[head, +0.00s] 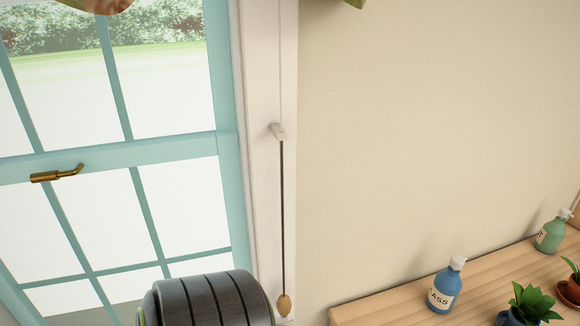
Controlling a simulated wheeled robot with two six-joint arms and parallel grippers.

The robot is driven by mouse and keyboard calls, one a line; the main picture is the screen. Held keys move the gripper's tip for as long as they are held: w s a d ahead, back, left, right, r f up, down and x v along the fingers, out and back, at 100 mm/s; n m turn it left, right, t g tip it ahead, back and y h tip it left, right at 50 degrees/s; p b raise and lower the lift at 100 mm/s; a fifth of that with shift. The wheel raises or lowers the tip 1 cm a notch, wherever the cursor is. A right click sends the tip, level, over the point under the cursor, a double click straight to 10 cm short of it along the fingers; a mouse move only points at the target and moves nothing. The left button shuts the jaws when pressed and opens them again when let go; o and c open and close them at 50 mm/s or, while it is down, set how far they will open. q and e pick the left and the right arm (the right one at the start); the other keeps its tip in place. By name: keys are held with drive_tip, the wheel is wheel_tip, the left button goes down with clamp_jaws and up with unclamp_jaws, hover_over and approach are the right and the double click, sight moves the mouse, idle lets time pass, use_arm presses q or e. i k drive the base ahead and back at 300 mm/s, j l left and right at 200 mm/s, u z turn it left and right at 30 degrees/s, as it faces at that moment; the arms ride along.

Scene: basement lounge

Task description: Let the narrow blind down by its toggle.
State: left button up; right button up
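A wooden toggle (284,304) hangs at the lower end of a dark cord (282,215) near the bottom of the head view. The cord runs down from a small pale bracket (278,131) on the white window frame, and a thin pale line continues above it. The toggle hangs free and no gripper touches it. The blind itself cannot be made out for certain. A brownish patterned edge (95,4) shows at the top, in front of the window, but most of it is cut off. Neither my left nor my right gripper is in view.
A blue-framed window (226,100) with a brass handle (57,173) fills the left. At lower right, a wooden shelf (400,300) holds a blue bottle (445,288), a green bottle (551,233) and potted plants (530,303). The wall between is bare.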

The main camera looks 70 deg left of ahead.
sight(284, 304)
drive_tip(key=u, duration=2.1)
